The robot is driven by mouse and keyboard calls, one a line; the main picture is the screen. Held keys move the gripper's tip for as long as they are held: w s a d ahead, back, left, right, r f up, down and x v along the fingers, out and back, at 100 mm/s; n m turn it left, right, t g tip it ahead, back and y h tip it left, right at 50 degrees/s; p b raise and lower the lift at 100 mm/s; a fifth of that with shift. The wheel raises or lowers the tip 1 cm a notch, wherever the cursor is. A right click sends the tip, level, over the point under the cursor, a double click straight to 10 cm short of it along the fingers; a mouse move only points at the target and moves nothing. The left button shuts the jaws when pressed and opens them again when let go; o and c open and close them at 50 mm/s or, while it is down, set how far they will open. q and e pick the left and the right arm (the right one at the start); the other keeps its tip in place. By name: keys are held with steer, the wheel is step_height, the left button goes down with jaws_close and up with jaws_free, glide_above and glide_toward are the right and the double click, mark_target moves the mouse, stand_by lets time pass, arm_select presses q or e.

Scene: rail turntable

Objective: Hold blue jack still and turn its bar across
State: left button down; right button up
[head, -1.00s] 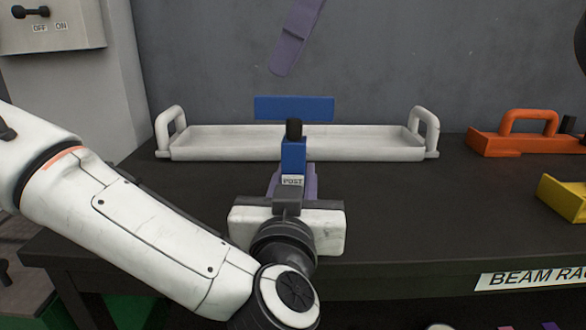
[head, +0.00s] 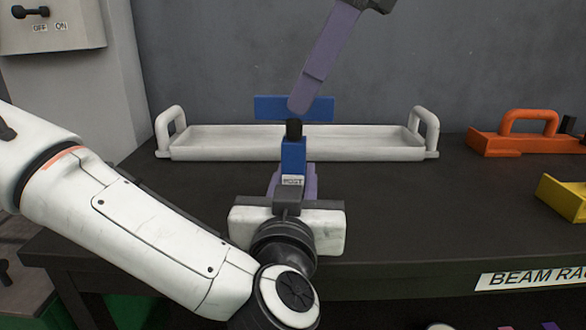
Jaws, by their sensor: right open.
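The blue jack's post (head: 293,155) stands upright on the dark table, with a label low on its front and a black neck (head: 293,130) on top. Its blue bar (head: 265,107) shows at the top, running left to right in the picture. My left gripper (head: 292,187) reaches in from the front, with its purple fingers on both sides of the post, low down; their contact is partly hidden by the gripper body. My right gripper (head: 300,105) comes down from above, open, its purple fingers overlapping in view. Its tip covers part of the bar; I cannot tell whether it touches.
A long white tray (head: 210,152) with end handles lies behind the jack. An orange handled block (head: 487,146) and a yellow block (head: 562,198) sit at the right. A grey wall (head: 450,60) closes the back.

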mark_target(294, 116)
steer(key=shift+x, duration=2.25)
jaws_close()
steer(key=shift+n+g, duration=0.7)
steer(key=shift+n, duration=1)
steer(key=shift+o, duration=1)
jaws_free()
arm_select(q)
steer(key=c, duration=1.4)
jaws_free()
steer(key=shift+o, duration=0.2)
